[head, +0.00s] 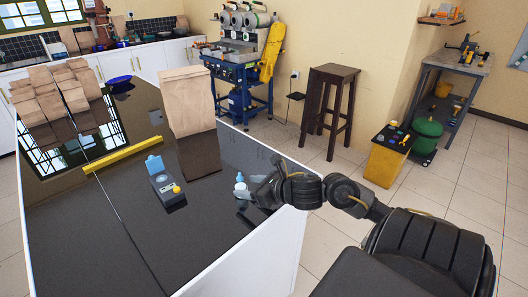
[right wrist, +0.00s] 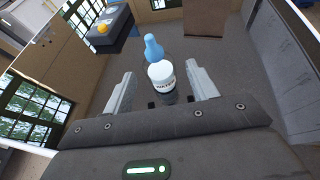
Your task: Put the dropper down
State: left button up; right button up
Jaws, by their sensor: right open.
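The dropper (head: 241,186) is a small white bottle with a light blue tip. It stands upright on the black countertop (head: 150,235) near its right edge. My right gripper (head: 256,189) is just to the right of it, low over the counter. In the right wrist view the dropper (right wrist: 160,72) is between the two fingers of my right gripper (right wrist: 158,92), with gaps on both sides, so the fingers are open around it. The dropper's lower end is partly hidden there. My left gripper does not show.
A grey device with a raised blue lid (head: 163,185) sits left of the dropper. A yellow bar (head: 123,155) lies farther left. A large paper bag (head: 187,103) stands behind, with several smaller bags (head: 60,95) at the far left. The front of the counter is clear.

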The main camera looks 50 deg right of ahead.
jog(key=v, duration=0.5)
jog(key=shift+s+r, duration=0.1)
jog(key=shift+s, duration=0.25)
jog(key=shift+v, duration=0.85)
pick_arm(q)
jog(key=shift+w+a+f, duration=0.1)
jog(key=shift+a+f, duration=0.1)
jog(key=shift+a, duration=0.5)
pick_arm(e)
jog(key=shift+r, duration=0.1)
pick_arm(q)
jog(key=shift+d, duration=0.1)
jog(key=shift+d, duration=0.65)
pick_arm(e)
jog(key=shift+a, duration=0.1)
